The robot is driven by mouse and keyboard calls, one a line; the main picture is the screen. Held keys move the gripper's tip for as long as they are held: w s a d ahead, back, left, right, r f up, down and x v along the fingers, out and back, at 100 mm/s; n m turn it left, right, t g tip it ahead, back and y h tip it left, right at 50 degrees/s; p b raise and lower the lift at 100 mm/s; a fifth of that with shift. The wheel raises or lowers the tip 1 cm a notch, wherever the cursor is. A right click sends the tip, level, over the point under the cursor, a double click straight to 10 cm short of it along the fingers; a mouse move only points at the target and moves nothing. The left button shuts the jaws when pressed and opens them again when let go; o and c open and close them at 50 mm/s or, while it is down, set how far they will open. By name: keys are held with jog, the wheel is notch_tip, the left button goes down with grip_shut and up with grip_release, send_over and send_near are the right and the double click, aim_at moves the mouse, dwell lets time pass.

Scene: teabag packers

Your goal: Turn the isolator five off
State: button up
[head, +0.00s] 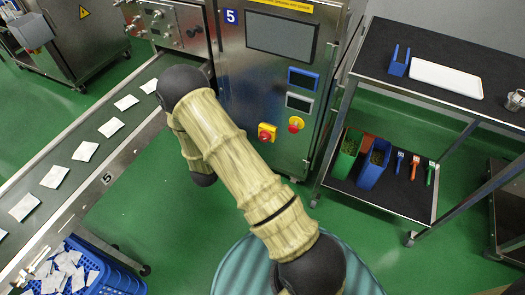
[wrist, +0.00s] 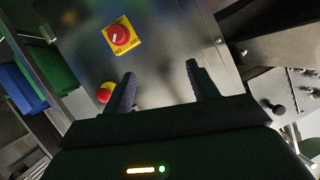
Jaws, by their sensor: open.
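The isolator is a red rotary knob on a yellow plate (head: 267,132), on the front of the steel cabinet (head: 255,95) with the blue "5" label (head: 230,16). In the wrist view the isolator (wrist: 121,36) is ahead of and left of my gripper (wrist: 160,72), with its knob seen at an angle. My gripper is open and empty, its fingers apart from the knob. In the head view my arm hides the gripper.
A red push button on a yellow base (head: 296,124) is right of the isolator; in the wrist view it (wrist: 105,92) is close to the left finger. A conveyor (head: 110,180) with teabags runs on the left. A black-topped trolley (head: 420,80) stands right.

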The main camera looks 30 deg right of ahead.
aim_at(263, 139)
jog(key=s+d+f+h+b, duration=0.1)
jog(key=s+f+h+b, duration=0.1)
jog(key=f, duration=0.4)
jog(key=s+f+m+h+b, duration=0.1)
jog(key=s+f+h+b, duration=0.2)
jog(key=f+b, duration=0.2)
notch_tip(263, 139, down, 2)
jog(key=shift+s+d+f+t+b, duration=0.2)
jog(key=shift+d+t+b, duration=0.1)
jog(key=shift+d+t, duration=0.1)
jog(key=b+x, duration=0.1)
jog(key=x, duration=0.4)
jog(key=b+x, duration=0.2)
jog(key=x, duration=0.4)
jog(key=b+x, duration=0.2)
jog(key=x, duration=0.4)
jog(key=shift+w+d+r, duration=0.1)
jog(key=shift+d+r, duration=0.15)
jog(key=shift+r, duration=0.05)
jog(key=c, duration=1)
